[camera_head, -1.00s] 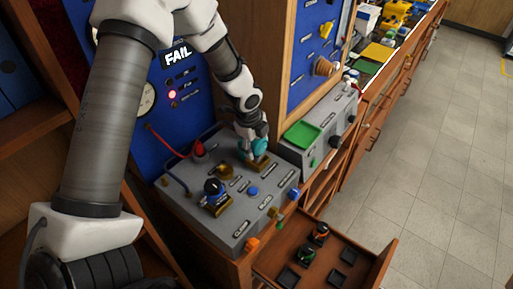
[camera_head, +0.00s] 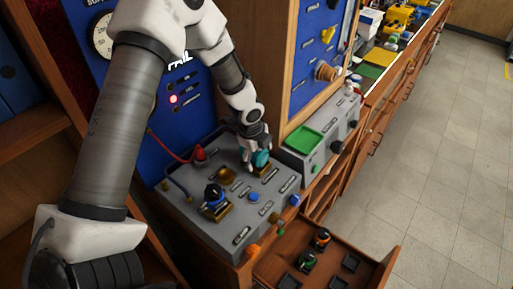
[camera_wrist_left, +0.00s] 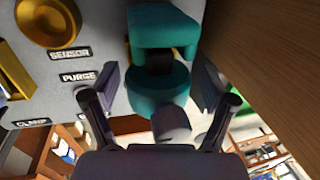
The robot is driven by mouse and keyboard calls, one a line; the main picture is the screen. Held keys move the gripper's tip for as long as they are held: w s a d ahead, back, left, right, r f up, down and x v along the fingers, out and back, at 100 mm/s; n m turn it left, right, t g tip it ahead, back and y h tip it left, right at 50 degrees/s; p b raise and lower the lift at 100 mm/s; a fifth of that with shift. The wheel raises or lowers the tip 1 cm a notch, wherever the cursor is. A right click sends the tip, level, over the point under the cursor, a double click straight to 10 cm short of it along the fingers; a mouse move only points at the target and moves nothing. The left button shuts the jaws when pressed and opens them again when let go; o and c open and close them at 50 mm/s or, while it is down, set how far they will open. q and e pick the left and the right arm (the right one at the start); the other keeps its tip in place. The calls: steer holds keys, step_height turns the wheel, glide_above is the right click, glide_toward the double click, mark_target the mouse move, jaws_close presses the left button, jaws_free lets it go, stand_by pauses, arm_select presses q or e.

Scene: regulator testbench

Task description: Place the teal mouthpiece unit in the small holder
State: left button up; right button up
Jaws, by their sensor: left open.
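The teal mouthpiece unit (camera_head: 261,158) stands at a small brass holder (camera_head: 264,171) on the right back part of the grey testbench. It fills the middle of the left wrist view (camera_wrist_left: 158,90), with brass edges showing behind it. It appears to sit in the holder, but how fully it is seated is hidden. My left gripper (camera_head: 257,152) is at the unit. In the wrist view its fingers (camera_wrist_left: 158,82) are spread on both sides of the unit, with gaps showing. My right gripper is not in view.
A blue-and-black unit (camera_head: 213,194) stands in another brass holder at the bench front. A round brass socket (camera_head: 227,173) lies left of my gripper. A grey box with a green tray (camera_head: 302,140) is close on the right. An open drawer (camera_head: 373,270) holds two small units.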

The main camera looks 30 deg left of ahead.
arm_select(q)
steer(key=b+v, duration=0.2)
steer(key=v, duration=1)
steer(key=shift+w, duration=0.1)
